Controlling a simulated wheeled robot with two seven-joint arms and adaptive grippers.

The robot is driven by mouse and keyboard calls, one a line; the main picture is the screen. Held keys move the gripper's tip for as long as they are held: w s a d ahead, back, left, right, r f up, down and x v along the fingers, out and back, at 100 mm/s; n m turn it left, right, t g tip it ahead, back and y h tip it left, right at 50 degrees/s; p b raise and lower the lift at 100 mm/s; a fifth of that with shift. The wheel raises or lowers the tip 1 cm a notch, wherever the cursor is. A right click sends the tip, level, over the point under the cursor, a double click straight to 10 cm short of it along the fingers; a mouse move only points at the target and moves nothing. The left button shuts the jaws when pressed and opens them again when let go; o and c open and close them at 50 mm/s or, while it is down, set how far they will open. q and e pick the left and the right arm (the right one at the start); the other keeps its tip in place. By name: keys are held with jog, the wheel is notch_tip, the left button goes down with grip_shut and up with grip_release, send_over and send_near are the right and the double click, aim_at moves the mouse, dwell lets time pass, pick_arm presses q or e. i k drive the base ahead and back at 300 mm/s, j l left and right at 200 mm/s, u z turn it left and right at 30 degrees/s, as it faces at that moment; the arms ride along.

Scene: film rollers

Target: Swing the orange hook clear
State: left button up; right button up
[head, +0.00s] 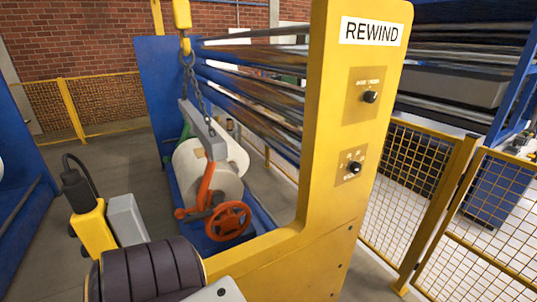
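The orange hook (205,186) is a curved arm in front of the near end of a white roll (226,184). Its upper end lies against the roll's end face, as far as I can tell, and its lower end is beside a red-orange handwheel (229,221). A small orange knob (180,213) shows left of its foot. A grey lifting beam (203,130) hangs on a chain (195,85) above the roll. Neither gripper's fingers can be made out in the head view, and nothing is seen touching the hook.
A yellow post marked REWIND (350,130) with two black knobs stands right of the roll. Yellow mesh fences (410,160) stand at right and back left. Grey floor (125,170) is open left of the roll.

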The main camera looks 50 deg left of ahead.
aim_at(180, 213)
jog(key=u, duration=2.7)
jog(key=i+j+z, duration=0.1)
jog(key=j, duration=0.3)
jog(key=i+j+z, duration=0.15)
jog(key=j, duration=0.25)
jog(key=i+j+z, duration=0.1)
jog(key=i+j, duration=0.15)
jog(key=j, duration=0.2)
jog(key=i+j+z, duration=0.15)
jog(key=j, duration=0.3)
jog(key=i+j+z, duration=0.1)
jog(key=j, duration=0.35)
jog(key=i+j+z, duration=0.15)
jog(key=j, duration=0.35)
